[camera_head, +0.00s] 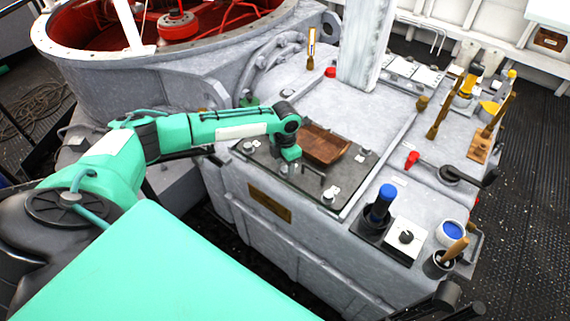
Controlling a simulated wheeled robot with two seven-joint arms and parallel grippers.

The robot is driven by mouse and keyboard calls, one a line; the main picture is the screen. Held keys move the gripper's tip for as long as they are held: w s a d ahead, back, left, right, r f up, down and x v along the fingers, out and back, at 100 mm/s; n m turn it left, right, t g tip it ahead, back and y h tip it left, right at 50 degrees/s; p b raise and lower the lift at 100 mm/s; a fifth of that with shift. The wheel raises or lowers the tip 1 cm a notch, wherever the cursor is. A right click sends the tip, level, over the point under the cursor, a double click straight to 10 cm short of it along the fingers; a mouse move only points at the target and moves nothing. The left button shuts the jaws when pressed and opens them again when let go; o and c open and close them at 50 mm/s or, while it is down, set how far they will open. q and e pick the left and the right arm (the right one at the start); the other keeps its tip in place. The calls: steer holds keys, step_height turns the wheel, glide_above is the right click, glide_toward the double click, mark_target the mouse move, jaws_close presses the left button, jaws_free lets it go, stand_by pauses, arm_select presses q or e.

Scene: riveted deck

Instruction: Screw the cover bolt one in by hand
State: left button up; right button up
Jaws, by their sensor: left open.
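The dark, glossy cover plate (262,163) lies flat on top of the grey machine housing. Small bolts with pale marks sit near its corners, one at the front (330,195), one at the left (248,145) and one at the right (362,154). I cannot tell which is bolt one or how deep any sits.
The brown wooden tray (325,146) rests on the plate. Right of it stand a blue-handled tool (382,203), a white square block with a black knob (405,237), a blue-filled cup (453,231) and a red cap (412,159). A white post (366,45) rises behind.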

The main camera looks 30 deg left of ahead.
mark_target(285, 168)
arm_select(q)
step_height(285, 168, up, 14)
steer(key=b, duration=0.1)
steer(key=shift+f, duration=0.25)
arm_select(e)
steer(key=shift+w+a+f, duration=0.15)
steer(key=shift+w+a, duration=0.15)
steer(key=shift+w, duration=0.5)
